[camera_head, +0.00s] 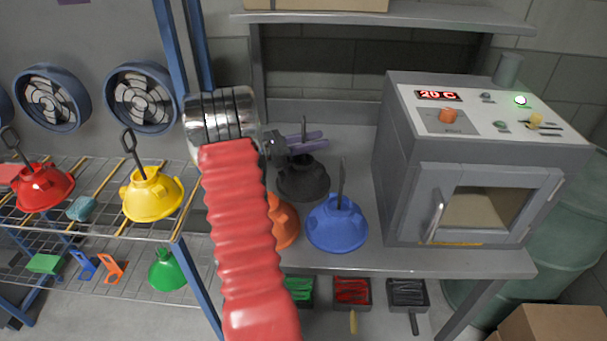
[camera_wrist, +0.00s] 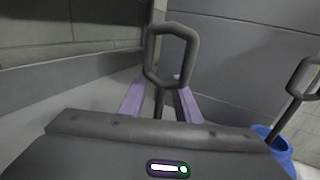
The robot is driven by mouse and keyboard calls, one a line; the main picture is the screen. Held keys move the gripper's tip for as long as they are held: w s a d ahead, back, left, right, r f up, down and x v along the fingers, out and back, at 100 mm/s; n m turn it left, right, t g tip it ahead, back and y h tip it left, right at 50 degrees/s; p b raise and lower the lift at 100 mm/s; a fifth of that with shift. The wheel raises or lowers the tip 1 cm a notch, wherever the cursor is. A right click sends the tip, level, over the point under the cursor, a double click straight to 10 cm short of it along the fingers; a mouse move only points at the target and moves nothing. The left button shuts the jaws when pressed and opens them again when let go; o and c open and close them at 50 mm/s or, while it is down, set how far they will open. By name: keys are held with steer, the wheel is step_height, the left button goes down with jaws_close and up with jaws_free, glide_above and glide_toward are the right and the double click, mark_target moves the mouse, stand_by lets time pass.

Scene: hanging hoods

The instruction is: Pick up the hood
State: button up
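A black hood (camera_head: 303,182) stands on the grey workbench, with its upright handle showing above it in the head view. My gripper (camera_head: 316,141) is just above this hood, with its two purple fingers apart near the handle. In the wrist view, a dark looped handle (camera_wrist: 173,50) stands in front of the fingers, and its stem runs down between the two fingers of my gripper (camera_wrist: 158,98). I cannot tell whether either finger touches the stem. The hood's body is hidden in the wrist view.
A blue hood (camera_head: 337,224) and a partly hidden orange hood (camera_head: 284,222) stand close in front. A grey oven (camera_head: 480,165) is at right. Red (camera_head: 43,188) and yellow (camera_head: 151,196) hoods sit on the left wire rack. A shelf (camera_head: 420,17) is above.

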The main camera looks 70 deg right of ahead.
steer(key=shift+c, duration=0.5)
jaws_close()
stand_by(1.3)
